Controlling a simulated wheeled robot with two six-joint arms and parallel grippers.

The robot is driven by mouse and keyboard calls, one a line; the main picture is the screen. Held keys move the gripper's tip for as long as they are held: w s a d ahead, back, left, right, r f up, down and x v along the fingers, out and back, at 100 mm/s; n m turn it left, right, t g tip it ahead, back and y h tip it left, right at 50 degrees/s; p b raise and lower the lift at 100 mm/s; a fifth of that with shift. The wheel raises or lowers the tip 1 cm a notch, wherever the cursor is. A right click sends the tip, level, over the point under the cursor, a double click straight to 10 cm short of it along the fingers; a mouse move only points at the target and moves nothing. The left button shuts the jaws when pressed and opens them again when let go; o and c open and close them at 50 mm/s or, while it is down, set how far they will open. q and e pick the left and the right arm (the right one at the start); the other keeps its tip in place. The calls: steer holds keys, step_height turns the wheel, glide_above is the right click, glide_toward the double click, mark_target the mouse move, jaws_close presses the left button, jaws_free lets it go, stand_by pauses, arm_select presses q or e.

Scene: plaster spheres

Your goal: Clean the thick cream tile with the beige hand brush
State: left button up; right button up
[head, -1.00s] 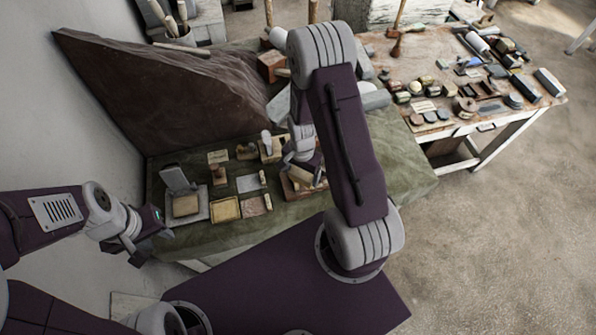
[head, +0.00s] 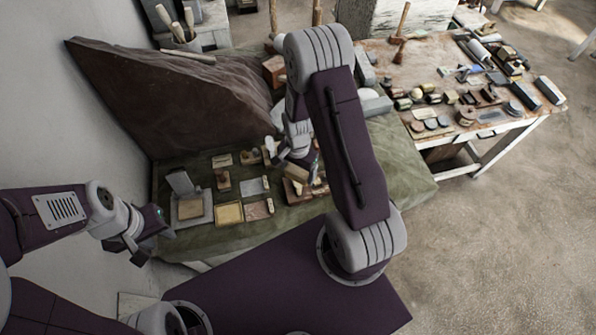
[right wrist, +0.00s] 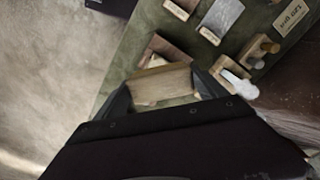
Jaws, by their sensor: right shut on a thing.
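My right gripper (right wrist: 163,86) is shut on a beige wooden block, which looks like the hand brush (right wrist: 160,79). Its bristles cannot be made out. In the head view the brush (head: 297,171) shows beside my right gripper, above or at a reddish board; contact is unclear. A cream-yellow tile (head: 229,212) lies on the green cloth to the left, and a beige square block (head: 190,208) rests on a grey slab further left. I cannot tell which is the thick cream tile. My left gripper (head: 146,238) appears open and empty, left of the cloth.
A grey tile (head: 252,186) and a pinkish tile (head: 258,209) lie between the cream-yellow tile and my right gripper. A white-handled tool (right wrist: 236,82) is close to the right finger. A brown draped mound (head: 165,95) rises behind. A tool-covered table (head: 425,60) stands at right.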

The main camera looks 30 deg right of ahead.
steer(key=shift+r, duration=0.25)
step_height(320, 180, up, 4)
steer(key=p, duration=0.3)
steer(key=shift+r, duration=0.15)
steer(key=shift+s, duration=0.1)
steer(key=shift+f, duration=0.2)
